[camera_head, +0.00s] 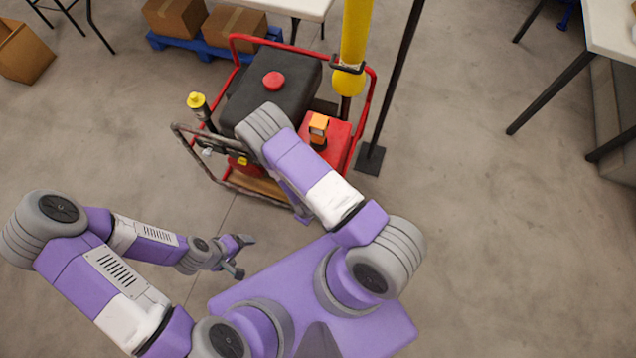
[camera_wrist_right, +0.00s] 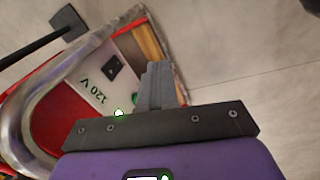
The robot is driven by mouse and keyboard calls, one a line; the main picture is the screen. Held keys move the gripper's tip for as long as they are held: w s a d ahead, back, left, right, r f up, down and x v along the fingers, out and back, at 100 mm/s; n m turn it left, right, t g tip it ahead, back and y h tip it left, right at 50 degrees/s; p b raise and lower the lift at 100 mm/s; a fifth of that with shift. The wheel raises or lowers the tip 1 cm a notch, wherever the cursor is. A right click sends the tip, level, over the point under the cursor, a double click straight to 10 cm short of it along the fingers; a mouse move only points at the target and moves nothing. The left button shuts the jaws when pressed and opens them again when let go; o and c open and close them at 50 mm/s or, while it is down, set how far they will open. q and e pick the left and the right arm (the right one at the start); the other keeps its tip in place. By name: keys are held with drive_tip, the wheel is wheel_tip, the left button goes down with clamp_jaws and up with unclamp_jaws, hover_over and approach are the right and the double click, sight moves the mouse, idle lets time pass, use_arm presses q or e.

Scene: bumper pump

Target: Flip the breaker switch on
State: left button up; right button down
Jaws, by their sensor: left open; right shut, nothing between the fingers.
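In the right wrist view a white panel (camera_wrist_right: 88,82) marked "120 V" sits inside the machine's frame. A small dark fitting (camera_wrist_right: 111,67) is on it; I cannot tell for sure whether it is the breaker switch or its position. My right gripper (camera_wrist_right: 158,68) is shut and empty, its fingers beside the panel's right edge; I cannot tell whether they touch it. In the head view my right arm hides this panel and gripper. My left gripper (camera_head: 238,257) is open and empty, low in front of the machine, apart from it.
The generator-like machine has a red tube frame (camera_head: 362,125) and a black tank (camera_head: 262,92) with a red cap. A yellow pipe (camera_head: 354,40) rises behind it. A black pole stands on a base (camera_head: 369,159) to its right.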

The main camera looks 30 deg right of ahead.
drive_tip(key=w+d+n, duration=0.1)
drive_tip(key=w+d+f+n+t+h, duration=0.1)
drive_tip(key=w+n, duration=0.1)
drive_tip(key=shift+w+f, duration=0.1)
drive_tip(key=shift+w, duration=0.1)
drive_tip(key=shift+h, duration=0.3)
drive_tip(key=w+d+f+b, duration=0.4)
drive_tip(key=d+f, duration=0.1)
drive_tip(key=f, duration=0.5)
drive_tip(key=shift+w+d, duration=0.3)
drive_tip(key=shift+w, duration=0.05)
drive_tip(key=shift+b, duration=0.3)
